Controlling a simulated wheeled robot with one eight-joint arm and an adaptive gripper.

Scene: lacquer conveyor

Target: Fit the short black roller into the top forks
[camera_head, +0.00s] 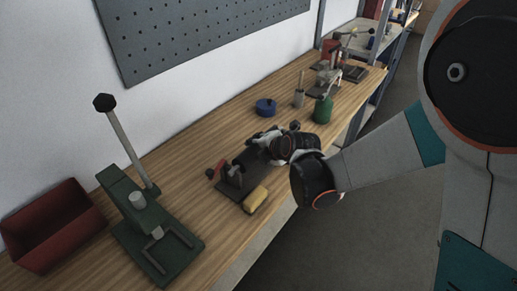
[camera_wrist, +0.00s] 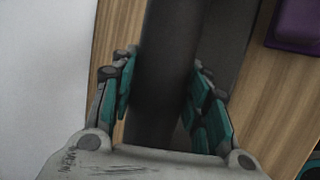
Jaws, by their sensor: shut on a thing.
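My gripper (camera_head: 275,146) is over the workbench beside a small dark fixture (camera_head: 228,186) with upright parts and a red knob at its left. In the wrist view, my gripper (camera_wrist: 165,66) has its teal-padded fingers on both sides of a black roller (camera_wrist: 163,95) and is shut on it. The roller runs up and down the picture, and its far end goes out of frame. A dark flat plate (camera_wrist: 228,42) shows beneath it at the right. The top forks cannot be made out clearly; my gripper hides part of the fixture in the head view.
A yellow block (camera_head: 255,199) lies at the bench's front edge by the fixture. A green lever press (camera_head: 150,225) and a red bin (camera_head: 52,228) stand at left. A blue round item (camera_head: 265,107) and a green bottle (camera_head: 323,109) stand behind. A purple object (camera_wrist: 298,25) shows in the wrist view.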

